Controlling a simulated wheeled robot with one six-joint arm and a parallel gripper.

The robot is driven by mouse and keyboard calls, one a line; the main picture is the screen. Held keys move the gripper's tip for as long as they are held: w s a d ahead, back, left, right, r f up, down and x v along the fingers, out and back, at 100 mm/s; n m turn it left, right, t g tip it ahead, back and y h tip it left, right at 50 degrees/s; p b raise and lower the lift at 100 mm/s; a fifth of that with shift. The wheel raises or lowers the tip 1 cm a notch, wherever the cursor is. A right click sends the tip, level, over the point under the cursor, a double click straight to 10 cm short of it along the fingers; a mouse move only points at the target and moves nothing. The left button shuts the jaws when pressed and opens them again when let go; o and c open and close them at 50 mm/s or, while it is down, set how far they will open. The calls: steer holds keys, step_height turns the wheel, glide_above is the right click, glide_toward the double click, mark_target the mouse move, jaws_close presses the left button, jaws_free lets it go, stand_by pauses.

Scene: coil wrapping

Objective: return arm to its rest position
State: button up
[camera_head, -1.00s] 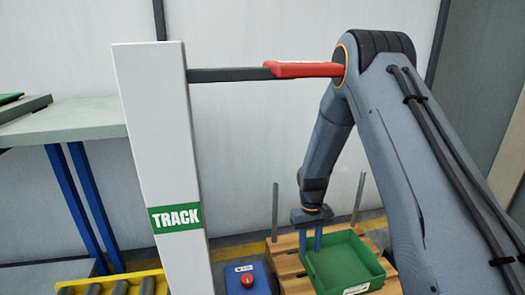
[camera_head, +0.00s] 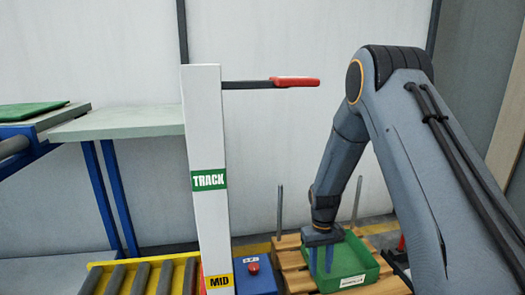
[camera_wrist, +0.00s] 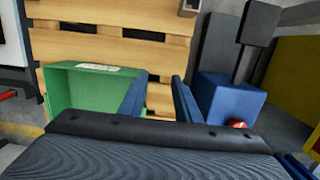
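In the wrist view the gripper (camera_wrist: 160,92) also shows spread, empty fingers, with the green bin beside the left finger and wooden slats beyond. My arm rises on the right side of the head view and bends down at the elbow.
A green bin (camera_head: 366,255) sits on a wooden pallet (camera_head: 290,262) with upright posts. A white post marked TRACK (camera_head: 205,130) carries a red-handled bar (camera_head: 295,81). A blue box with a red button (camera_head: 253,267), yellow-framed rollers (camera_head: 140,272) and a pale table (camera_head: 125,122) stand left.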

steer(key=s+r+m+t, duration=0.2)
steer(key=s+r+t, duration=0.2)
steer(key=s+r, duration=1.6)
steer(key=s+a+r+n+g+y, duration=0.1)
steer(key=s+a+r+n, duration=0.25)
steer(key=s+a, duration=0.55)
steer(key=s+a+r+n+g+y, duration=0.1)
steer(key=s+a+r+n+g, duration=0.3)
steer(key=s+a, duration=0.6)
steer(key=w+d+r+m+p, duration=0.1)
steer(key=d+r+m+p, duration=0.1)
steer(key=d+r+p, duration=0.4)
steer(key=w+d+r+m+t+h+p, duration=0.1)
steer(key=d+r+m+p, duration=0.2)
steer(key=r+p, duration=1)
steer(key=d+r+m+t+p, duration=0.1)
steer(key=d+r+m+p, duration=0.1)
steer(key=d+r+p, duration=0.8)
steer(key=p, duration=0.9)
steer(key=shift+w+r+m+h, duration=0.3)
steer(key=shift+w+m, duration=0.05)
steer(key=shift+w, duration=0.05)
steer(key=shift+s, duration=0.15)
